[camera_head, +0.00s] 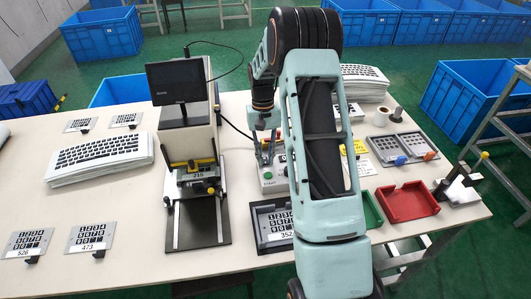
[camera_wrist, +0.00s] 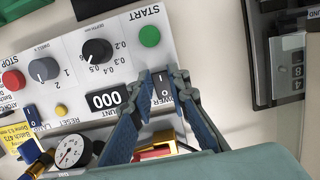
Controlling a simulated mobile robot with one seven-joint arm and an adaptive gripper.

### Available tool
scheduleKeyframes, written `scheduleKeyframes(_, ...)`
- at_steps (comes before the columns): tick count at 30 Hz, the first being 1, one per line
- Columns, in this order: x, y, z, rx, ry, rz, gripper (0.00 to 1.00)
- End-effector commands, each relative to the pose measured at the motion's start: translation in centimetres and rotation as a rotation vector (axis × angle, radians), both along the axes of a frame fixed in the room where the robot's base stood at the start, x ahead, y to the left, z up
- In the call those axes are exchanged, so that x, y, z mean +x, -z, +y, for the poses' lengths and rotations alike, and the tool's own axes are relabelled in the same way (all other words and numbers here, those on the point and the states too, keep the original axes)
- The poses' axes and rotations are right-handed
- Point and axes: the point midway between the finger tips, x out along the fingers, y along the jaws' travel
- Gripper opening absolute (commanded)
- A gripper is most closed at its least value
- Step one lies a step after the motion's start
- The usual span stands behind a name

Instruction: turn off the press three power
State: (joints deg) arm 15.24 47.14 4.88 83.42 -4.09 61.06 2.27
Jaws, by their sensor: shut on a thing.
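A white control panel fills the left of the wrist view, with a black rocker switch (camera_wrist: 163,91) beside the partly covered word POWER. My gripper (camera_wrist: 162,80) is shut on this switch, with one fingertip on each side of it. White marks show on the switch, but I cannot tell which side is pressed in. In the head view the control box (camera_head: 270,184), marked START, stands right of a press (camera_head: 199,174) with a plate reading 215. My gripper (camera_head: 267,154) is over the box, partly hidden by my arm. No label reading press three is legible.
Close to the switch are a green START button (camera_wrist: 149,36), a black depth dial (camera_wrist: 97,50), a counter (camera_wrist: 106,99) reading 000 and a gauge (camera_wrist: 70,152). A red tray (camera_head: 407,201) and a keyboard stack (camera_head: 100,157) are on the table.

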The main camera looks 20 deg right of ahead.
Motion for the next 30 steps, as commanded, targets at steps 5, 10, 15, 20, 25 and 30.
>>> scheduleKeyframes(5,0.28,-0.19,-0.10,0.008,0.001,0.047,0.00)
scheduleKeyframes(10,0.24,-0.11,-0.10,0.011,0.000,0.058,0.00)
scheduleKeyframes(15,0.24,-0.11,-0.10,0.011,0.000,0.058,0.00)
scheduleKeyframes(20,0.23,-0.10,-0.09,0.011,0.000,0.058,0.29)
scheduleKeyframes(25,0.21,-0.08,-0.06,0.012,0.000,0.058,0.33)
scheduleKeyframes(30,0.26,-0.21,-0.06,0.012,0.000,0.058,0.33)
